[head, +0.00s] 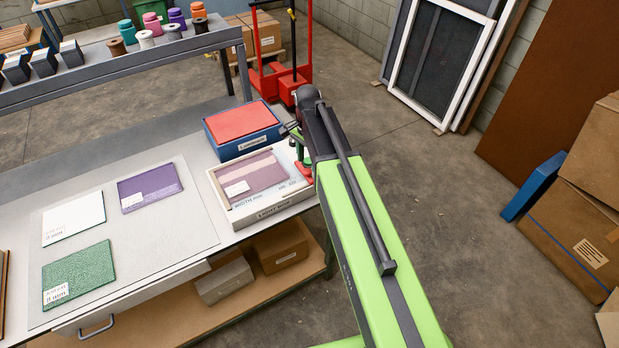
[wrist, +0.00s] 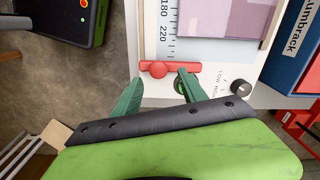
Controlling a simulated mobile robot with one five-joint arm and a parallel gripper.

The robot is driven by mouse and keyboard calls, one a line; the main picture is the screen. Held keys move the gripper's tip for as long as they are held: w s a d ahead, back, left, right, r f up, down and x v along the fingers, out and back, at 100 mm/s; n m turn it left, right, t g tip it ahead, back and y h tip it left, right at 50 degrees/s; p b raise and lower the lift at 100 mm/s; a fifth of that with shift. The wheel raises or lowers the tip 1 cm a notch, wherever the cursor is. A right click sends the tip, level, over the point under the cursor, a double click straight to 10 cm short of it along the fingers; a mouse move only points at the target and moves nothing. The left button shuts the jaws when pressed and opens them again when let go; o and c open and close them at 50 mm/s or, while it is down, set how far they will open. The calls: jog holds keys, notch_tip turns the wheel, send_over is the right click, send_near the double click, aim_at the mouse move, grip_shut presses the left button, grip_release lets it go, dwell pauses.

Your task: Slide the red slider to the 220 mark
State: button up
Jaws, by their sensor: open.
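The red slider (wrist: 158,70), a bar with a round knob, lies across the end of the light box's printed scale (wrist: 165,22) in the wrist view. It sits past the printed 220, on the side nearer my gripper. My gripper (wrist: 160,76) is open, with one green finger on each side of the knob. The right fingertip overlaps the bar in the picture; I cannot tell whether it touches. In the head view, the red slider (head: 305,170) shows partly at the right end of the light box (head: 280,208), beside my gripper (head: 297,138).
A purple sample (head: 250,176) lies on the light box. A blue bin (head: 243,147) with a red top stands behind it. White, purple and green samples lie on the table (head: 180,235) to the left. A dark knob (wrist: 240,87) is right of the fingers in the wrist view.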

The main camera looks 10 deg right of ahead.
aim_at(308, 169)
notch_tip(308, 169, down, 4)
jog(key=shift+r+b, duration=0.2)
jog(key=shift+b, duration=0.8)
jog(key=shift+r, duration=0.1)
jog(key=shift+c, duration=0.3)
jog(key=c, duration=1)
grip_shut()
